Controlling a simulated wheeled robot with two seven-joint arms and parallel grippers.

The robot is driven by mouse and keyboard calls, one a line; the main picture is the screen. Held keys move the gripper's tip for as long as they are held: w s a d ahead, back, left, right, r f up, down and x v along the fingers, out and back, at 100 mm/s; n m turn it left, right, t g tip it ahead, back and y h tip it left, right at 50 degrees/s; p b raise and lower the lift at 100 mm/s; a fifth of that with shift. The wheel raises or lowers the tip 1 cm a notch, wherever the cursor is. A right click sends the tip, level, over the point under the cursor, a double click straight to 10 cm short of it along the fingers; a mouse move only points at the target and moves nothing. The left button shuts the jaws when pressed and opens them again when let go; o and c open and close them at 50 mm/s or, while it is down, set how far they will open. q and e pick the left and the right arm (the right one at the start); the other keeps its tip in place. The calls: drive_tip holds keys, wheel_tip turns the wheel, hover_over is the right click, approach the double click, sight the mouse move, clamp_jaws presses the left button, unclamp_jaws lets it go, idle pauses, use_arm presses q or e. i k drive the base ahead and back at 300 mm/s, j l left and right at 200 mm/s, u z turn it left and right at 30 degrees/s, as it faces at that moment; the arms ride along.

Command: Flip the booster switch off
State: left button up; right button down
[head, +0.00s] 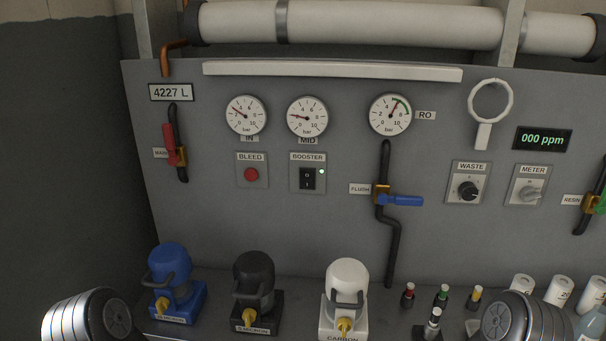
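The booster switch (307,179) is a small black rocker with white marks on a grey plate labelled BOOSTER, on the wall panel (240,220) left of the picture's middle. A small green light (321,171) glows at its upper right. I cannot tell for sure which half of the rocker is pressed in. Neither of my grippers shows; only rounded parts of my arms are at the bottom left and bottom right corners, well below the switch.
A red BLEED button (251,175) sits just left of the switch. A pressure gauge (307,117) is above it. A blue-handled FLUSH valve (405,201) is to the right. Blue, black and white filter housings (347,280) stand below. The space before the switch is clear.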

sight(307, 176)
drive_tip(key=l+z, duration=0.3)
drive_tip(key=i+l+z, duration=0.25)
drive_tip(key=l, duration=0.2)
drive_tip(key=l+z, duration=0.3)
drive_tip(key=l, duration=0.1)
